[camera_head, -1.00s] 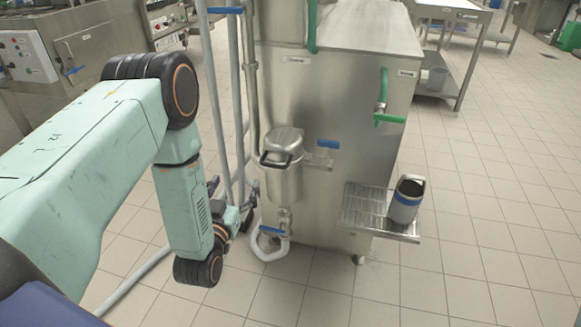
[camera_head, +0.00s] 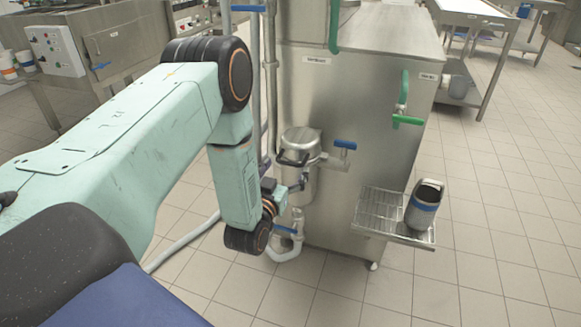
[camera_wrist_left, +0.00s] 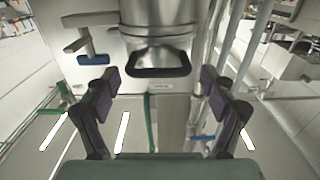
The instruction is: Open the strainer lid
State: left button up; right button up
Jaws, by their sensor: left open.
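The strainer (camera_head: 307,181) is a steel canister on the front of the steel machine. Its round lid (camera_head: 301,137) sits closed on top, with a dark loop handle (camera_head: 291,160) facing my left arm. My left gripper (camera_head: 291,187) is beside the strainer, below the handle, partly hidden by my wrist. In the left wrist view the open fingers (camera_wrist_left: 160,79) are spread to either side of the dark handle (camera_wrist_left: 158,71), with gaps on both sides. The strainer's steel body (camera_wrist_left: 158,14) is beyond it. My right gripper is not in view.
Blue-handled valves sit right of the strainer (camera_head: 345,144) and below it (camera_head: 284,230). Vertical pipes (camera_head: 270,80) stand behind the strainer. The floor in front is clear.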

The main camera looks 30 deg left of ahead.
aim_at(302, 149)
pick_arm(q)
jog(key=shift+x, duration=1.25)
